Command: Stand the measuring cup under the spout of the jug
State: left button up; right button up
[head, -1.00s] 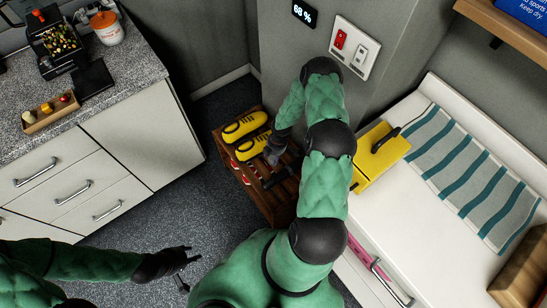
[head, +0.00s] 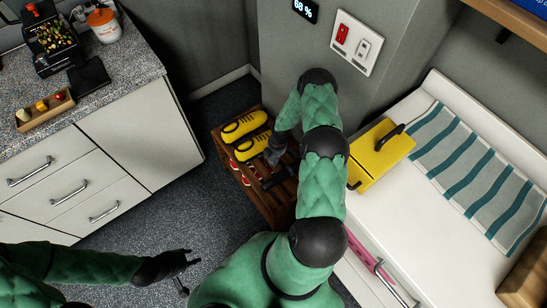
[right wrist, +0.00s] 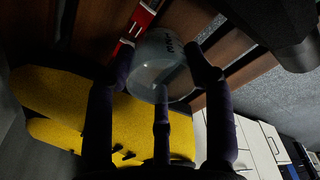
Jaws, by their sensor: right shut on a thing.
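A clear, rounded cup with dark lettering, which looks like the measuring cup (right wrist: 160,62), sits between the fingers of my right gripper (right wrist: 160,85) in the right wrist view. The fingers are closed around it. In the head view my right gripper (head: 268,172) is low over a wooden slatted rack, and the cup cannot be made out there. A yellow boxy container with a black handle, which looks like the jug (head: 372,158), stands on the white counter. A small part sticks out at its lower left. My left gripper (head: 188,270) is open and empty above the floor.
The wooden rack (head: 285,205) holds yellow shoes (head: 243,126) and red items beside my right gripper. The white counter (head: 400,220) has a striped towel (head: 470,170) right of the jug. A speckled counter (head: 115,75) with several items stands at left.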

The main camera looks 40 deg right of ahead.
jog(key=shift+f, duration=0.2)
jog(key=o, duration=1)
jog(key=shift+r, duration=0.1)
jog(key=shift+r, duration=0.1)
